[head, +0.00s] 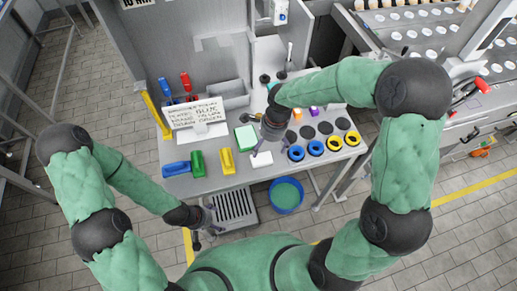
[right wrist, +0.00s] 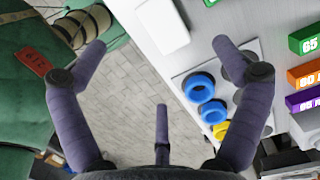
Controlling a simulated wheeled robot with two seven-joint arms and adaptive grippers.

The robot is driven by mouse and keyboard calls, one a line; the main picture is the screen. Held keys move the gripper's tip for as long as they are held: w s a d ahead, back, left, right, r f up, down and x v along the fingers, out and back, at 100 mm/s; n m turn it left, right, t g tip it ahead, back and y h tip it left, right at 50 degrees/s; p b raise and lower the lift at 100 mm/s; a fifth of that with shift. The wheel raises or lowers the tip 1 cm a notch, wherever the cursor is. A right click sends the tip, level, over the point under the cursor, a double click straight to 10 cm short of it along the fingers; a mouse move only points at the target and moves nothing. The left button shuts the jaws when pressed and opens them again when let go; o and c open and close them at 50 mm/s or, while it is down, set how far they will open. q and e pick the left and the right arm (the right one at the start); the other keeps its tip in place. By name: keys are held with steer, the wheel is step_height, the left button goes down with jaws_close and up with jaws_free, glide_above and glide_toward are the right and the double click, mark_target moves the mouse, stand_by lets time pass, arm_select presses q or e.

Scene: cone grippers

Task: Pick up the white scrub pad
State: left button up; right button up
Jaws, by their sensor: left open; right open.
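The white scrub pad (head: 262,160) is a plain white block lying flat near the front edge of the grey table (head: 213,181). In the right wrist view the pad (right wrist: 162,27) shows at the top, beyond the fingers and left of the blue rings. My right gripper (head: 262,142) is open and empty above the table, just behind the pad in the head view. Its spread fingers also show in the right wrist view (right wrist: 160,75), apart from the pad. My left gripper (head: 207,222) is open and empty, low in front of the table.
A green-and-white pad (head: 246,138), a yellow block (head: 228,161) and green and blue pieces lie left of the pad. Blue rings (head: 296,153) and yellow rings (head: 352,138) lie to its right. A blue bucket (head: 286,195) stands on the floor below.

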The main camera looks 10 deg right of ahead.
glide_above(262, 161)
steer(key=d, duration=0.1)
step_height(262, 161, down, 5)
steer(key=shift+w+d+r+b, duration=0.1)
steer(key=shift+r+b, duration=0.1)
steer(key=shift+b, duration=0.15)
steer(key=shift+a+f+b, duration=0.1)
steer(key=shift+a+f, duration=0.1)
steer(key=shift+f, duration=0.75)
steer(key=shift+a+f+b, duration=0.15)
steer(key=shift+f, duration=0.85)
steer(key=shift+a+f+b, duration=0.1)
steer(key=shift+a+f, duration=0.1)
steer(key=shift+f, duration=0.75)
steer(key=c, duration=1)
